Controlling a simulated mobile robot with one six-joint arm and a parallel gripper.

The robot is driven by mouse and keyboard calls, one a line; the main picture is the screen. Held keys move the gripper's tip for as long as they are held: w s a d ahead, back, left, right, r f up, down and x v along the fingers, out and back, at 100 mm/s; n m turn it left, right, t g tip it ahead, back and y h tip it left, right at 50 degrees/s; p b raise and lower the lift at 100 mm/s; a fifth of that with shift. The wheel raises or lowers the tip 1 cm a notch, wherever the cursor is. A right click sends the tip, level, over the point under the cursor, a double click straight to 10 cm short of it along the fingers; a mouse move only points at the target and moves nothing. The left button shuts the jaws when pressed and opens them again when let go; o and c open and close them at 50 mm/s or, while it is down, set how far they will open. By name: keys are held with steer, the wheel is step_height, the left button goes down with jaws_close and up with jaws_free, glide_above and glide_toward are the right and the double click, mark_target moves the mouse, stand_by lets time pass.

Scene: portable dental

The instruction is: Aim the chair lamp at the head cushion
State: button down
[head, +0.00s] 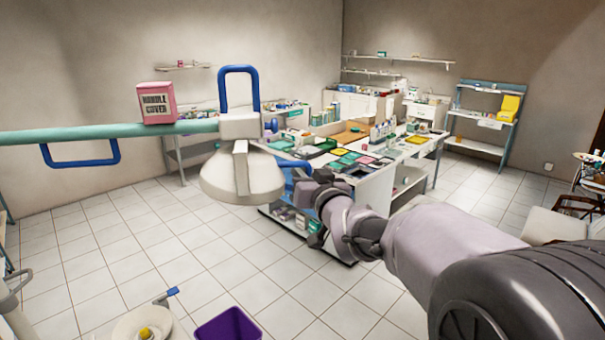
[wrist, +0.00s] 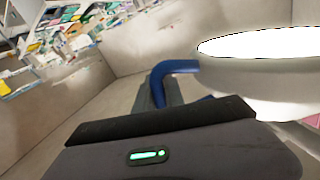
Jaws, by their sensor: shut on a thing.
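The chair lamp (head: 240,180) is a white, bell-shaped head at the end of a green arm (head: 90,134), in the left half of the head view. Its wide side faces mostly down. One blue loop handle (head: 238,70) stands up on top. Another blue handle (head: 292,163) sticks out on the right, and my gripper (head: 308,186) is shut on it. In the wrist view the blue handle (wrist: 178,68) runs down behind the dark gripper body, and the lamp's bright lit face (wrist: 265,43) shows at right. I cannot make out the head cushion in either view.
A pink "Handle Cover" box (head: 157,103) rests on the lamp arm. A workbench (head: 395,165) with trays and bottles stands behind my gripper. A purple bin (head: 228,325) and a round white basin (head: 143,322) are at the bottom. Tiled floor between is clear.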

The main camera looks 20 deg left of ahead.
steer(key=r+n, duration=0.1)
steer(key=r+n+p, duration=0.1)
steer(key=shift+w+d+r, duration=0.1)
steer(key=shift+d+r, duration=0.1)
steer(key=shift+r, duration=0.1)
steer(key=shift+r+n+g, duration=0.3)
steer(key=shift+r+n, duration=0.05)
steer(key=shift+n, duration=0.05)
steer(key=c, duration=1.4)
jaws_free()
steer(key=shift+c, duration=0.2)
steer(key=b+v, duration=0.1)
steer(key=v, duration=1.6)
steer(key=shift+s, duration=0.3)
